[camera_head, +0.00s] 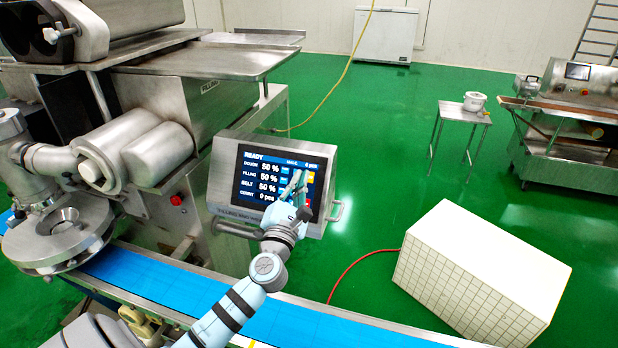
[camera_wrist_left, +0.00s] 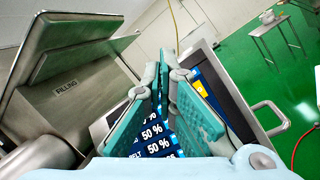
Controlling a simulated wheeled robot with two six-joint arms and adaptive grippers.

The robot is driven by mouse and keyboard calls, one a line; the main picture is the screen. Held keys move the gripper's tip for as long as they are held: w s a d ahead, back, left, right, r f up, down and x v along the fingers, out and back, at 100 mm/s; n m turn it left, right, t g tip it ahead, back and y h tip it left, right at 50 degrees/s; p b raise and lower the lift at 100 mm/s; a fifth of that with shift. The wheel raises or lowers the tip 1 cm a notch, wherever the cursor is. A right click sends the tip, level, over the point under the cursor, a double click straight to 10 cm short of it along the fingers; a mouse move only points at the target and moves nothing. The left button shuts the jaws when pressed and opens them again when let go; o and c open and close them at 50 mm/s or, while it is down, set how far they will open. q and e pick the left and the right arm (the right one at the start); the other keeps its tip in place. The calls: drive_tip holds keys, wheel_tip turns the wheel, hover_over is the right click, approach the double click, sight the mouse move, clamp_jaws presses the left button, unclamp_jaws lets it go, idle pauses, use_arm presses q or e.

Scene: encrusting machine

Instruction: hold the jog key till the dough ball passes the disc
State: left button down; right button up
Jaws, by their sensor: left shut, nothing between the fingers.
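The control panel (camera_head: 228,182) has a lit screen (camera_head: 252,190) reading READY, with dough, filling and belt at 50 % and the count at 0 pcs. My left gripper (camera_head: 301,174) is shut and empty in front of the screen's right side, covering part of the key column. A yellow key (camera_head: 311,177) shows beside the fingers; I cannot read which key is the jog key, or tell whether the fingertips touch. The left wrist view shows the closed fingers (camera_wrist_left: 164,66) over the screen (camera_wrist_left: 158,139). A round steel disc-shaped head (camera_head: 60,238) stands over the belt at left. No dough ball is visible.
The blue belt (camera_head: 190,297) runs along the front, below my left arm. The panel has side handles (camera_head: 336,210). A white tiled block (camera_head: 480,270) stands on the green floor at right, with a red hose (camera_head: 350,268) nearby. A small table (camera_head: 463,117) stands farther back.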

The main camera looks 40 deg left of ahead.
use_arm(q)
drive_tip(key=w+f+b, duration=0.1)
drive_tip(key=w+b, duration=0.1)
drive_tip(key=w+a+f+b, duration=0.1)
drive_tip(key=w+f+b, duration=0.1)
drive_tip(key=w+a+f+b, duration=0.1)
drive_tip(key=w+b, duration=0.1)
drive_tip(key=w, duration=0.1)
drive_tip(key=shift+a+f, duration=0.2)
drive_tip(key=shift+f, duration=0.1)
drive_tip(key=shift+r, duration=0.1)
idle(1.1)
drive_tip(key=shift+w+a+f, duration=0.1)
drive_tip(key=shift+w+f, duration=0.15)
drive_tip(key=shift+w, duration=0.05)
